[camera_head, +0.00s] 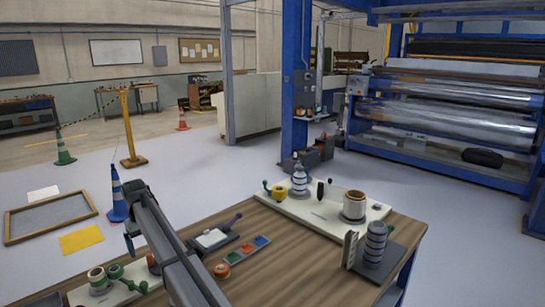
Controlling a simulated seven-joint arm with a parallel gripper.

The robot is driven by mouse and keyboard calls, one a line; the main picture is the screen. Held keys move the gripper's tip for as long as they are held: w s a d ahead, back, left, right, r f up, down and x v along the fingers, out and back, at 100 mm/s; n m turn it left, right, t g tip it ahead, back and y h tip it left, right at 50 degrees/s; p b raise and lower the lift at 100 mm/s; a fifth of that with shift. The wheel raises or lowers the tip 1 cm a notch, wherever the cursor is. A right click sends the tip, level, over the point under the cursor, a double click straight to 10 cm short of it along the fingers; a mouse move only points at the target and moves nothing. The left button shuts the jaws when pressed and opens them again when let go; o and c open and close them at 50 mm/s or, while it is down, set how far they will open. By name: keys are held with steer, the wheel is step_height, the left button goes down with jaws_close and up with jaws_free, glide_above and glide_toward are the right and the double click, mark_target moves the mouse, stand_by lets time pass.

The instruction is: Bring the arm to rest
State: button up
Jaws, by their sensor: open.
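My arm (180,255) reaches from the bottom edge up and to the left, over the left part of the wooden table (300,262). My gripper (130,247) hangs below the arm's far end, small and dark, near the table's left edge. It is open, and I see nothing held in it. The fingertips are too small to make out clearly. The arm hides part of the table and of the things behind it.
A white board (320,222) with rollers lies on the table's far side. A striped roller (375,243) stands at the right. A clipboard (211,238) and a colored tray (248,250) lie right of my arm. A blue cone (116,200) stands on the floor beyond my gripper.

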steer(key=shift+r, duration=0.45)
